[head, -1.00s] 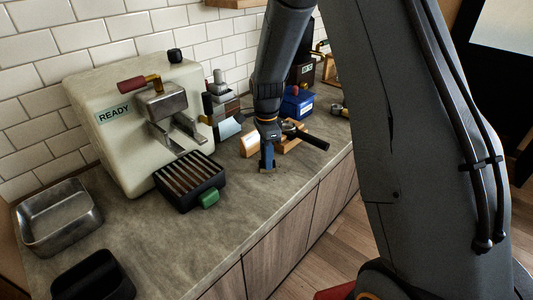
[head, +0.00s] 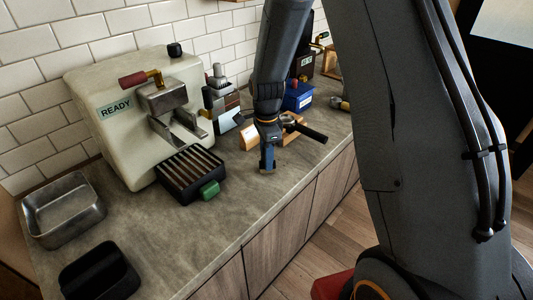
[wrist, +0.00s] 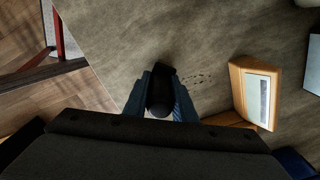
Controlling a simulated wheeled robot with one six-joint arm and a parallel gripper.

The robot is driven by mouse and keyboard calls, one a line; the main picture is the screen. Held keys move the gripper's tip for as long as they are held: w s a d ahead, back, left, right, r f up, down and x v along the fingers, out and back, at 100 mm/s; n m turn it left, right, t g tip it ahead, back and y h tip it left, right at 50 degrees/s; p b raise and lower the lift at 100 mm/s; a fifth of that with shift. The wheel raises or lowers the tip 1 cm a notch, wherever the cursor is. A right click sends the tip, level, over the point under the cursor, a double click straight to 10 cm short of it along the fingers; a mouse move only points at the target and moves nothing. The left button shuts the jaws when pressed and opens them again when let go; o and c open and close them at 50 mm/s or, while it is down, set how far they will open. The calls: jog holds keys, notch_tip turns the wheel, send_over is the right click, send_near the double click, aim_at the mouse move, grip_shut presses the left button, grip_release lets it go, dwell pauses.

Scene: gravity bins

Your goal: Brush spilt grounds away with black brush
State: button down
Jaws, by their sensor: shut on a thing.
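My gripper (head: 267,165) is low over the grey counter, in front of the wooden holder. In the wrist view its two fingers are shut on the black brush (wrist: 160,92), one finger on each side. The brush is dark and its far end points to the counter. Whether its tip touches the counter cannot be told. The spilt grounds (wrist: 197,78) are a small patch of dark specks on the counter, just right of the brush in the wrist view. In the head view I cannot make out the brush or the grounds.
A wooden holder (wrist: 236,83) stands right of the grounds; a black-handled portafilter (head: 311,132) lies by it in the head view. The espresso machine (head: 120,95) with its drip tray (head: 180,185) stands left. A metal pan (head: 62,232) and black bin (head: 98,275) are farther left.

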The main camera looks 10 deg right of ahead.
jog(key=shift+s+a+r, duration=0.1)
jog(key=shift+s+a, duration=0.05)
jog(key=shift+s, duration=0.45)
jog(key=shift+w, duration=0.1)
jog(key=shift+w+d+b, duration=0.25)
jog(key=shift+w, duration=0.8)
jog(key=shift+w+d+b, duration=0.2)
jog(key=shift+w+b, duration=0.05)
jog(key=shift+w, duration=0.8)
jog(key=shift+w+f, duration=0.2)
jog(key=shift+w, duration=0.05)
jog(key=shift+w+d+r+b, duration=0.1)
jog(key=shift+w+d+b, duration=0.1)
jog(key=shift+w, duration=0.45)
jog(key=shift+w+d+b, duration=0.1)
jog(key=shift+w+b, duration=0.15)
jog(key=shift+w, duration=0.35)
jog(key=shift+w+d+r+b, duration=0.1)
jog(key=shift+w+b, duration=0.1)
jog(key=shift+w, duration=0.45)
